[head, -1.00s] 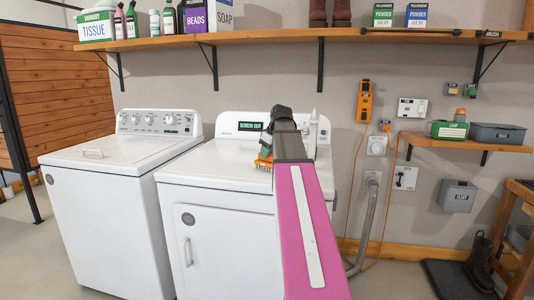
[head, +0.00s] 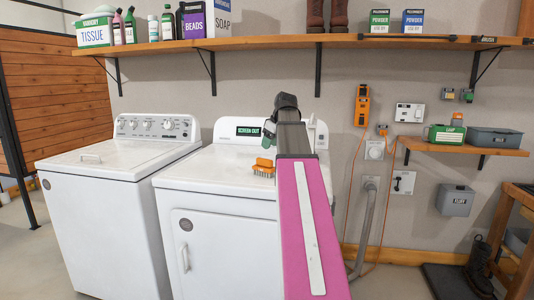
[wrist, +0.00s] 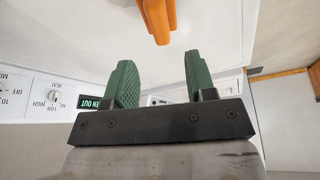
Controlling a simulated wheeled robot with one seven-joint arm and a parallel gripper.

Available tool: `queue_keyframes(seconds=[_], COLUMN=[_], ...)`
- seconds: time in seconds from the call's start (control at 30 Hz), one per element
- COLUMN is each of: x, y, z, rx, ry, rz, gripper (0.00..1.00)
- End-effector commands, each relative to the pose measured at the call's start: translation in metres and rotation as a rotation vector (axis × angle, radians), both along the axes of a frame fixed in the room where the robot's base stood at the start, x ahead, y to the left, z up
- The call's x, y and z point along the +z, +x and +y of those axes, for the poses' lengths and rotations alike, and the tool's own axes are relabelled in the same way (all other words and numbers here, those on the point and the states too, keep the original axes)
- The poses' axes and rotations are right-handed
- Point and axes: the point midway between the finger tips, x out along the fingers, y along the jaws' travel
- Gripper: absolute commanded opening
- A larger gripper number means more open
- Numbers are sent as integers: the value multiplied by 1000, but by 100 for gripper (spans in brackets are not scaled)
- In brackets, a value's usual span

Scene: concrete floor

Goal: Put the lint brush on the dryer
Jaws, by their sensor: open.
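The orange lint brush (head: 263,167) rests on the flat white top of the dryer (head: 215,170), near its middle, with its bristles showing at the lower side. My gripper (head: 269,132) is just above and behind the brush, with green fingertips apart and empty. In the wrist view the two green fingers of my gripper (wrist: 160,75) stand spread, and the orange brush (wrist: 158,18) lies beyond their tips, clear of them. My pink arm hides the dryer's right part.
A white washer (head: 110,165) stands to the left of the dryer. A wooden shelf (head: 270,43) with boxes and bottles runs along the wall above. A smaller shelf (head: 465,146) with a green box and grey bin is at the right.

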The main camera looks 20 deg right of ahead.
Motion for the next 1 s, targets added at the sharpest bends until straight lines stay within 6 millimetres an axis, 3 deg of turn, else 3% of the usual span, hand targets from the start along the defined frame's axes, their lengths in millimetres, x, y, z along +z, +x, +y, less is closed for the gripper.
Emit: queue_keyframes(seconds=[0.1,0.33,1.0], x=[19,41,44], y=[-6,-14,-16], z=[-5,-10,-11], rx=[0,0,0], ry=[0,-1,0], rz=[-1,-1,0], gripper=[51,51,51])
